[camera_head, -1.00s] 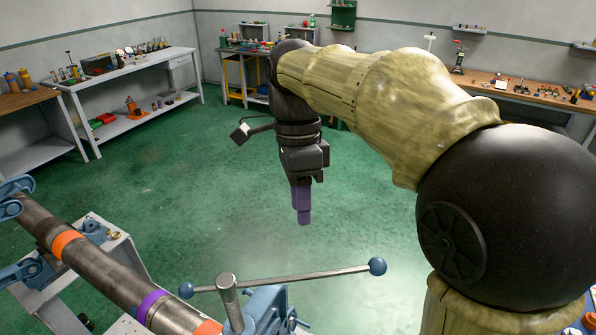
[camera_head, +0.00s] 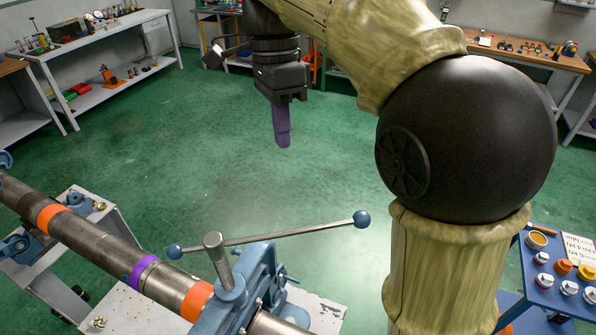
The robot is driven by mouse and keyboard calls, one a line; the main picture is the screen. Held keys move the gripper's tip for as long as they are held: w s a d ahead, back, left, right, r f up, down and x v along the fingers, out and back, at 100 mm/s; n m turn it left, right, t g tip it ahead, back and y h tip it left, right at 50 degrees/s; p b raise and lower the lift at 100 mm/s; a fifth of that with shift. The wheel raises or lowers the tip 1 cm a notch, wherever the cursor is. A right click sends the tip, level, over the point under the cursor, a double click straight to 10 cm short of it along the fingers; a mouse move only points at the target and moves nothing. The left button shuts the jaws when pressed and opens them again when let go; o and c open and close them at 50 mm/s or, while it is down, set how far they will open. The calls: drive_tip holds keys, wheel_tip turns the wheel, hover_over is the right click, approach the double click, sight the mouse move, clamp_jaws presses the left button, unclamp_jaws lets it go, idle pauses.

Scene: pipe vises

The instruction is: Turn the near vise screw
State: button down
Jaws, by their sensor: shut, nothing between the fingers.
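The near vise (camera_head: 258,281) is a blue frame clamped around a long steel pipe (camera_head: 107,241) at the bottom middle. Its screw (camera_head: 213,252) is a grey upright post on top. A long thin handle bar (camera_head: 290,233) with a blue ball at each end lies roughly across the picture by the screw. My gripper (camera_head: 283,140) has purple fingers pointing down and is shut and empty. It hangs in the air above and beyond the handle bar, apart from it.
The pipe carries orange and purple bands and runs to a second blue vise (camera_head: 17,247) at the left. A blue table (camera_head: 548,300) with several small pots stands at the right. White workbenches (camera_head: 90,52) line the back left. The green floor (camera_head: 200,150) is clear.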

drive_tip(key=w+d+f+n, duration=0.2)
drive_tip(key=f+n, duration=0.2)
drive_tip(key=n, duration=0.4)
drive_tip(key=w+d+f+n+b, duration=0.1)
drive_tip(key=f+n, duration=0.3)
drive_tip(key=n, duration=0.4)
drive_tip(key=shift+w+d+f, duration=0.3)
drive_tip(key=shift+w+d, duration=0.05)
drive_tip(key=shift+w, duration=0.35)
drive_tip(key=s+f+p, duration=0.2)
drive_tip(key=s+f, duration=0.4)
drive_tip(key=f, duration=0.3)
drive_tip(key=shift+s+d+p, duration=0.2)
drive_tip(key=shift+d+p, duration=0.2)
drive_tip(key=shift+d+g, duration=0.15)
drive_tip(key=shift+g, duration=0.15)
drive_tip(key=shift+s+m, duration=0.3)
drive_tip(key=shift+s, duration=0.3)
